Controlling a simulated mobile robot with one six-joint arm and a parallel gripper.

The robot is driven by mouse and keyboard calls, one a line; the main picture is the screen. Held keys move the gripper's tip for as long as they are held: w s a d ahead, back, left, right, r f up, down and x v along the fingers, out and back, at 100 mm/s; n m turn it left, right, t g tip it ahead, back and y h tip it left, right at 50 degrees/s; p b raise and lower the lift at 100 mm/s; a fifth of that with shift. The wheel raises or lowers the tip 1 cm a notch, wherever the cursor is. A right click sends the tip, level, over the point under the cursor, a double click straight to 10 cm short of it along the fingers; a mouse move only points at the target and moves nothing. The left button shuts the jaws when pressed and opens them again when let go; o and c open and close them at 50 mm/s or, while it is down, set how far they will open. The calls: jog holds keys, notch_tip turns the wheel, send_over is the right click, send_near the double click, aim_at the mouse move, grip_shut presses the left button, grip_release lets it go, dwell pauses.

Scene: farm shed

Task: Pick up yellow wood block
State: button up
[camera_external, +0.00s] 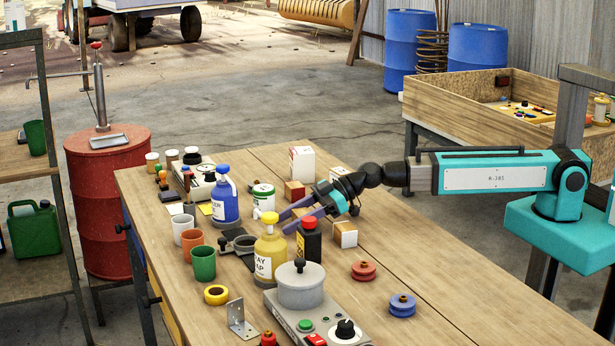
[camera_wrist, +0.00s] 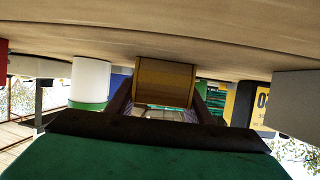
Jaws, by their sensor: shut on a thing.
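The yellow wood block (camera_wrist: 163,82) sits between my fingers in the wrist view, with the tabletop right above it in that tilted picture. My gripper (camera_wrist: 163,105) is shut on it. In the external view my gripper (camera_external: 289,220) reaches low over the table from the right, between the white-green can and the black red-capped bottle. The block is hard to make out there, mostly hidden by the fingers. I cannot tell whether it still touches the table.
A white-green can (camera_external: 263,197), a black bottle (camera_external: 308,241) and a yellow bottle (camera_external: 270,247) stand close to my fingers. Boxes (camera_external: 344,235) stand near my wrist. A grey hotplate with a pot (camera_external: 300,285) is in front. The table's right side is mostly clear.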

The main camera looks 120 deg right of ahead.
jog(key=shift+r, duration=0.15)
notch_tip(320, 180, up, 10)
jog(key=shift+b, duration=0.3)
dwell(0.6)
dwell(0.7)
